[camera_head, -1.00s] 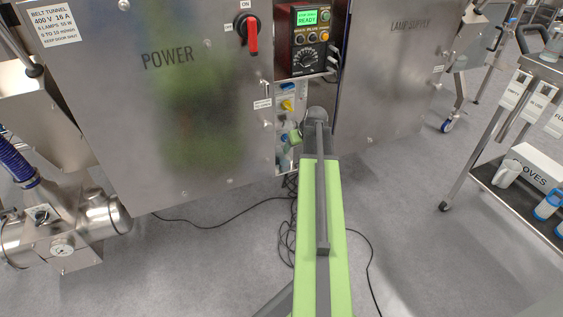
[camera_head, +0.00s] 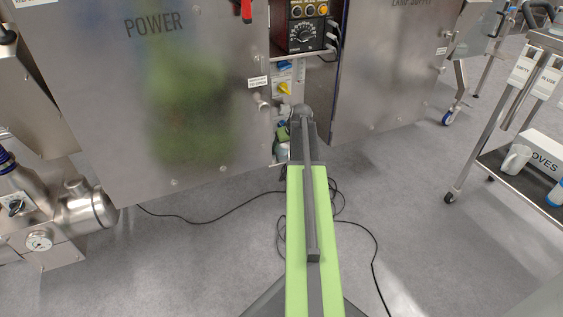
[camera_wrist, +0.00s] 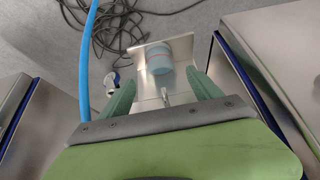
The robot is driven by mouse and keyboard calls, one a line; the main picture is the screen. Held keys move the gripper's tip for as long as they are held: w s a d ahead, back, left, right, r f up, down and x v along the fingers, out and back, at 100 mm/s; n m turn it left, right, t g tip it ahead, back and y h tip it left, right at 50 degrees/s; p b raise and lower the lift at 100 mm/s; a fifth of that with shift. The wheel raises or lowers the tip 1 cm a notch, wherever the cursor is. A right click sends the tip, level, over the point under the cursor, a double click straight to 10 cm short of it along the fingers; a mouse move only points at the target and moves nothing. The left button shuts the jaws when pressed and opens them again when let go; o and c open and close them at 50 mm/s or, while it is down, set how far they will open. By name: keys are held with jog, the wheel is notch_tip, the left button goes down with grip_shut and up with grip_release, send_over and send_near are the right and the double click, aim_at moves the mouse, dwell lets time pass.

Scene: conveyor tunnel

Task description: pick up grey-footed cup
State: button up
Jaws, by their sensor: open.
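In the wrist view a small teal cup (camera_wrist: 159,62) with a grey band on one side sits on a narrow pale metal shelf (camera_wrist: 150,92). Which end of the cup is its foot is hard to tell. My gripper (camera_wrist: 159,76) is open, its two green fingers reaching toward the cup with one on either side of the shelf. The cup is just beyond the fingertips, not held. In the head view my arm hides most of my gripper, and I cannot make out the cup clearly.
Steel cabinet doors stand left (camera_head: 150,105) and right (camera_head: 388,75) of the narrow opening. Black cables (camera_head: 205,222) lie on the floor. A blue hose (camera_wrist: 87,50) runs left of my gripper. A trolley (camera_head: 510,170) stands at the right.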

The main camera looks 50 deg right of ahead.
aim_at(283, 146)
jog(key=b+x, duration=0.4)
jog(key=x, duration=0.1)
jog(key=shift+w+f+b, duration=0.15)
jog(key=shift+b, duration=0.15)
jog(key=shift+r, duration=0.2)
jog(key=c, duration=1.4)
jog(key=shift+r+p, duration=0.55)
jog(key=shift+p, duration=0.2)
jog(key=shift+r+p, duration=0.5)
jog(key=s+a, duration=0.2)
jog(key=s, duration=0.3)
jog(key=s+a, duration=0.2)
jog(key=s, duration=0.4)
jog(key=s+a, duration=0.2)
jog(key=s, duration=0.3)
jog(key=shift+s+a+f+b, duration=0.3)
jog(key=shift+s+a, duration=0.1)
